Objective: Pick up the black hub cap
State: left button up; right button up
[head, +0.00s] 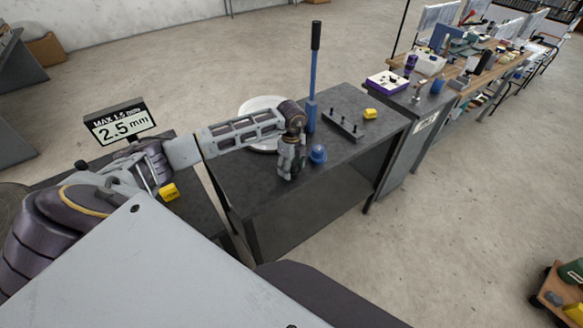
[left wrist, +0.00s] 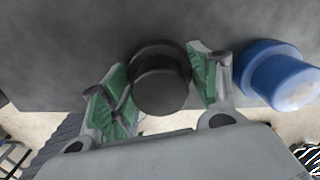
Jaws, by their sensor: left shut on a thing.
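The black hub cap (left wrist: 160,82) is a short, round, stepped piece in the left wrist view. It sits between the green-padded fingers of my left gripper (left wrist: 162,88), which are shut on it from both sides. In the head view my left gripper (head: 289,172) points down over the front part of the dark table, and the hub cap is hidden there. I cannot tell whether the cap touches the table top. My right gripper is not in view.
A blue cap (left wrist: 275,75) stands close beside the gripper; it also shows in the head view (head: 318,154). Behind are a white round dish (head: 262,104), a blue post with a black handle (head: 313,75), a dark pegged plate (head: 343,125) and a yellow block (head: 370,113).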

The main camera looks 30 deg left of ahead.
pick_arm(q)
jog(key=shift+c, duration=1.3)
jog(key=shift+r, duration=0.15)
jog(key=shift+r, duration=0.5)
notch_tip(320, 180, up, 9)
jog(key=shift+f+b, duration=0.15)
jog(key=shift+b, duration=0.45)
notch_tip(320, 180, up, 3)
jog(key=shift+r+p, duration=0.1)
jog(key=shift+p, duration=0.9)
jog(key=shift+f, duration=0.2)
